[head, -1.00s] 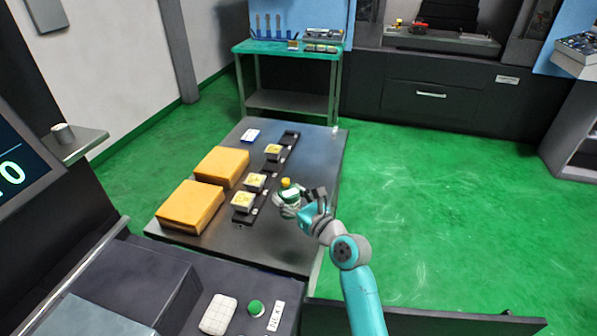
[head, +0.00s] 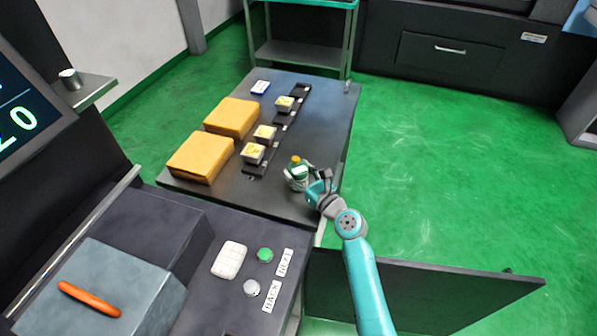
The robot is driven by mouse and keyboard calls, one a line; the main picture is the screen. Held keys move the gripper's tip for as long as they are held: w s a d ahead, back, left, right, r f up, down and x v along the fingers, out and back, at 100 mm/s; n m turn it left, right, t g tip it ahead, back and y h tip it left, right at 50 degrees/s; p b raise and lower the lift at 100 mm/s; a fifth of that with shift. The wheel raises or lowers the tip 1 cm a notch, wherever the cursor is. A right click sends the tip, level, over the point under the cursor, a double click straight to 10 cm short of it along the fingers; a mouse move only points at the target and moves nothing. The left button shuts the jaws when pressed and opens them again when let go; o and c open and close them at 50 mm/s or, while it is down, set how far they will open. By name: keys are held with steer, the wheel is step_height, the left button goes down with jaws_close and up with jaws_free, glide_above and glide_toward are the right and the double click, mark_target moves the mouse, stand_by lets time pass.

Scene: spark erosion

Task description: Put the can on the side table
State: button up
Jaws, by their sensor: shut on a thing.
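The can (head: 295,163), green and white with a yellow top, is in my gripper (head: 298,181). My gripper is shut on it, and its fingers hide the lower part. They are over the near right part of a low dark table (head: 285,205), which I take to be the side table. The can looks roughly upright. I cannot tell whether it touches the tabletop or hangs just above it.
Two orange boxes (head: 231,117) and a dark rail (head: 281,125) with several pale yellow-topped blocks fill the table's left and middle. Its far right is bare. A machine panel with a green button (head: 265,254) stands in front. A green-topped table (head: 310,3) stands behind.

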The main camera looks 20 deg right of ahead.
steer(key=o, duration=1.4)
steer(key=shift+f, duration=0.1)
steer(key=shift+c, duration=0.2)
steer(key=shift+s, duration=0.1)
steer(key=v, duration=1.2)
